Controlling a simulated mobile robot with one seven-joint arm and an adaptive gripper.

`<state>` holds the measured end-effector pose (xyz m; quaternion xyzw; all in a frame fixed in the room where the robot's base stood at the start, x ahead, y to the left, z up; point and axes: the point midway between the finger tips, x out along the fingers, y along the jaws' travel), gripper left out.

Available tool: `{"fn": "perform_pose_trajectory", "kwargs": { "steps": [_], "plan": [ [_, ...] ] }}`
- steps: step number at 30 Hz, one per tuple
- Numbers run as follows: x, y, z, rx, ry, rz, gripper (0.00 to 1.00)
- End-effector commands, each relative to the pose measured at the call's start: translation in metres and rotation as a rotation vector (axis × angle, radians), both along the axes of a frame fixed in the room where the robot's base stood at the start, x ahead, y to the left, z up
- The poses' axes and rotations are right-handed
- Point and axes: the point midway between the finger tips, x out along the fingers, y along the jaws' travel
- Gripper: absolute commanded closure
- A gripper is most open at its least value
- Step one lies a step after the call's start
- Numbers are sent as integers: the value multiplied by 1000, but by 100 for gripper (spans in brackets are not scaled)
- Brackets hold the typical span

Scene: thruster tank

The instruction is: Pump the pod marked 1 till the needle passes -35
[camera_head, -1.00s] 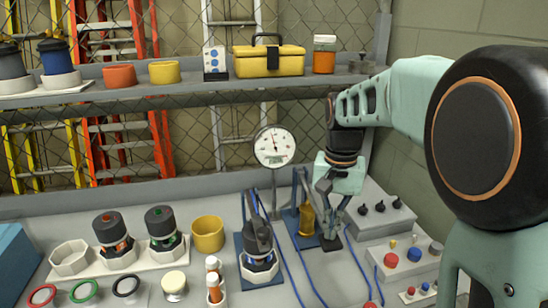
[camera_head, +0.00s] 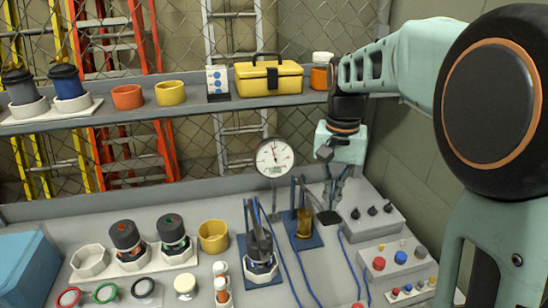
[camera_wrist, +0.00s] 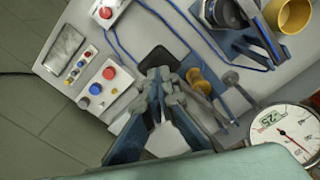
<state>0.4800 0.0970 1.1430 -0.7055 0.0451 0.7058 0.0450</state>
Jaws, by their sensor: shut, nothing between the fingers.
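The round white gauge (camera_head: 274,157) stands on a post behind the pump; its needle points up, slightly left, and the scale is too small to read. It also shows in the wrist view (camera_wrist: 285,130). The hand pump has a yellow cylinder (camera_head: 305,224) on a blue base, with a black handle pad (camera_head: 328,217) at its right. My gripper (camera_head: 333,203) is shut and empty at the pad, pointing down; contact is unclear. A dark pod (camera_head: 261,248) sits in a white seat on a blue plate left of the pump. No pod number is readable.
A grey box with black knobs (camera_head: 372,211) and button panels (camera_head: 400,262) stand at right. Blue hoses (camera_head: 290,262) cross the bench. Two more pods (camera_head: 125,237) and a yellow cup (camera_head: 213,237) are at left. A shelf (camera_head: 210,107) runs above.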

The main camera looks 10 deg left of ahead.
Motion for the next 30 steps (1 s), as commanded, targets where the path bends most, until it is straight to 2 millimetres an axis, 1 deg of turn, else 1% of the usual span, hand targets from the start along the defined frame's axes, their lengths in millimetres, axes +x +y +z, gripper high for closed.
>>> {"fn": "perform_pose_trajectory", "kwargs": {
  "steps": [11, 13, 30],
  "plan": [
    [0, 0, -2, 0, 0, 0, 100],
    [0, 0, -6, 0, 0, 0, 100],
    [0, 0, -71, 0, 2, 0, 100]
  ]
}}
